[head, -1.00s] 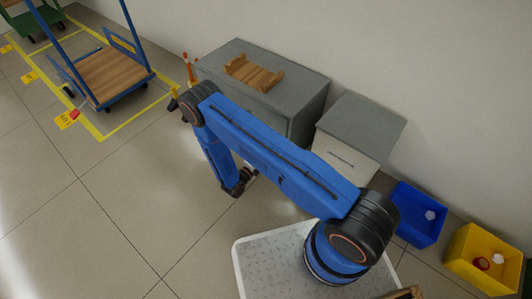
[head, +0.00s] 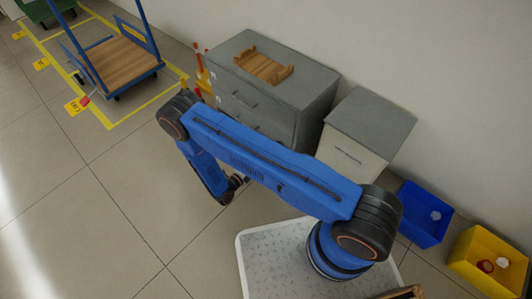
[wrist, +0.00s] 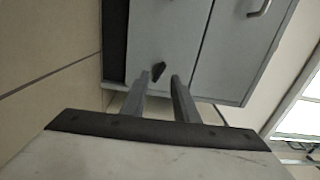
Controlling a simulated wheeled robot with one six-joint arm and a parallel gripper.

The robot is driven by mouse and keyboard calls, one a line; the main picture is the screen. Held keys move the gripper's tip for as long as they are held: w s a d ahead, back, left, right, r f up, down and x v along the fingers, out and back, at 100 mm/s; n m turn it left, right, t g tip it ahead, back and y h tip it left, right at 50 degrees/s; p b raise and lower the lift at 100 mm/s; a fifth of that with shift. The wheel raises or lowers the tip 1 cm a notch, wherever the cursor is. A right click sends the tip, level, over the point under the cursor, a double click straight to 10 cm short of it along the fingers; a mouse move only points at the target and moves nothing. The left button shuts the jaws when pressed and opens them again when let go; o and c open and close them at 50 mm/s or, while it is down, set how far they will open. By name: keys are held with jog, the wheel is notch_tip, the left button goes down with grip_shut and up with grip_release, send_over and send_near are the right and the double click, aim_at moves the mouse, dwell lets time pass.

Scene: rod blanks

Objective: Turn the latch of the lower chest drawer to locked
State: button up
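The grey chest (head: 232,68) stands against the wall, its drawer fronts partly behind my arm. In the wrist view the lower drawer front (wrist: 165,35) is a plain grey panel, seen turned on its side. A small dark latch (wrist: 158,71) sits on this panel near its edge, tilted. I cannot tell whether its position is locked. My gripper (wrist: 159,80) is open and empty. Its two fingers point at the panel, with the latch showing just beyond and between the tips. I cannot see any contact. In the head view the fingers are too small to make out.
A wooden tray (head: 263,70) lies on the chest. A lower grey cabinet (head: 370,120) stands to its right, then a blue bin (head: 420,228) and a yellow bin (head: 470,275). A cart (head: 118,70) stands at the upper left. The floor on the left is clear.

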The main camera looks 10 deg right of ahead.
jog(key=v, duration=0.7)
